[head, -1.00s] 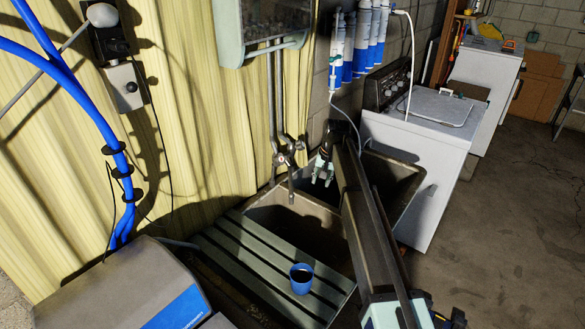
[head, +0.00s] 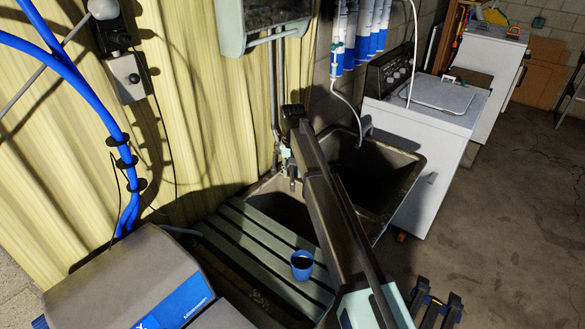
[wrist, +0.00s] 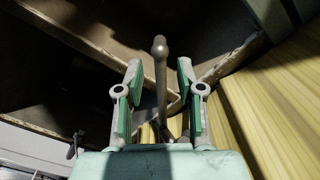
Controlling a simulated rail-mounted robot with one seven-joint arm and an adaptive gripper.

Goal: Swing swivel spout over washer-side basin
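The swivel spout (wrist: 161,90) is a thin metal tube with a rounded tip. In the head view its lower end (head: 292,184) hangs over the near, drainboard-side basin (head: 278,204). The washer-side basin (head: 372,172) lies to the right, beyond the divider, partly behind my arm. My gripper (wrist: 158,66) is open, its green-padded fingers on either side of the spout, with visible gaps at both sides. In the head view my gripper (head: 286,158) is at the faucet, mostly hidden by my own wrist and arm.
A white washer (head: 425,120) stands right of the sink. Pipes (head: 277,85) and a yellow corrugated wall (head: 190,120) are close behind the faucet. A hose (head: 350,110) hangs by the washer-side basin.

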